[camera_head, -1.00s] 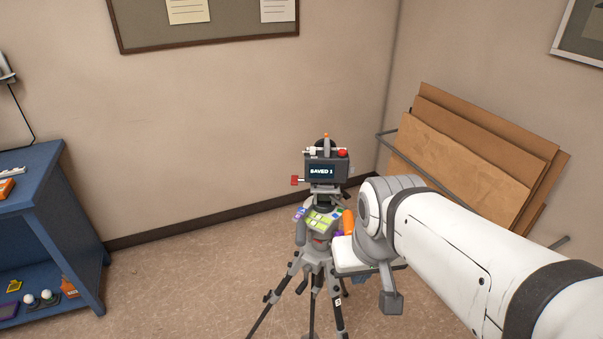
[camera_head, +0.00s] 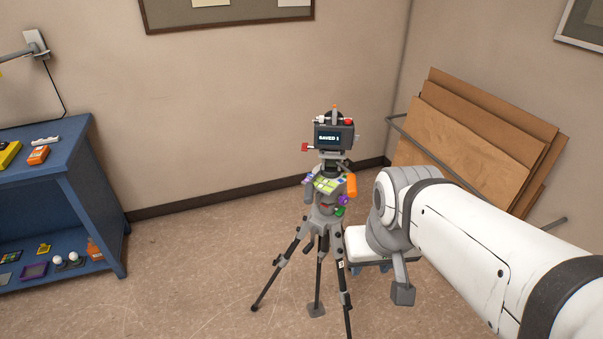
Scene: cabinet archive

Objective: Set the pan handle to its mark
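A tripod (camera_head: 326,222) stands on the floor at the centre, with a dark camera-like box (camera_head: 334,134) on top whose screen reads "SAVED 1". An orange grip (camera_head: 352,187) sticks out right of its head; it may be the pan handle. A red-tipped lever (camera_head: 307,147) shows at the box's left. Below are a green-and-yellow marked plate (camera_head: 326,184), a purple knob (camera_head: 343,200) and a green knob (camera_head: 339,211). No exact mark is readable. My arm comes in from the right. A grey block-ended part (camera_head: 402,293) under it may belong to my gripper; fingers cannot be made out.
A blue shelf (camera_head: 70,207) with small items stands at the left. Brown boards (camera_head: 455,150) lean in a rack in the right corner. The floor between shelf and tripod is clear. A pinboard (camera_head: 230,14) hangs on the back wall.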

